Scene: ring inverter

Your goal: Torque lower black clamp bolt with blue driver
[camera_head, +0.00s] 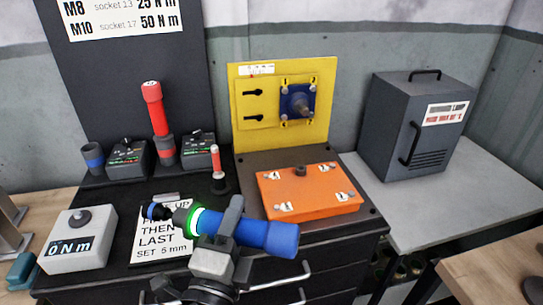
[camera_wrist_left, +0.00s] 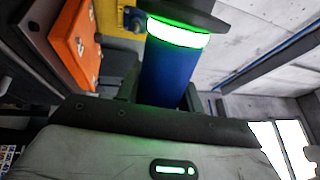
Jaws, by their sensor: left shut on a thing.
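The blue driver (camera_head: 268,237) is held across my left gripper (camera_head: 224,234), which is shut on its body. Its green ring glows, and its dark nose points to the upper left, above the instruction card. The driver also shows in the left wrist view (camera_wrist_left: 167,75), with the lit green ring near the top. The yellow panel (camera_head: 322,128) stands upright at the back. The lower black clamp (camera_head: 260,118) is on the panel's left side, below a similar upper black clamp (camera_head: 260,97). The driver is well apart from both. Bolt details are too small to tell. My right gripper is out of view.
An orange box (camera_head: 312,205) lies in front of the panel. A red driver (camera_head: 154,108) stands in a holder at the back left. A torque tester (camera_head: 78,258) reads 0 N m. A dark grey cabinet (camera_head: 385,130) stands at the right, with bare grey bench beside it.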

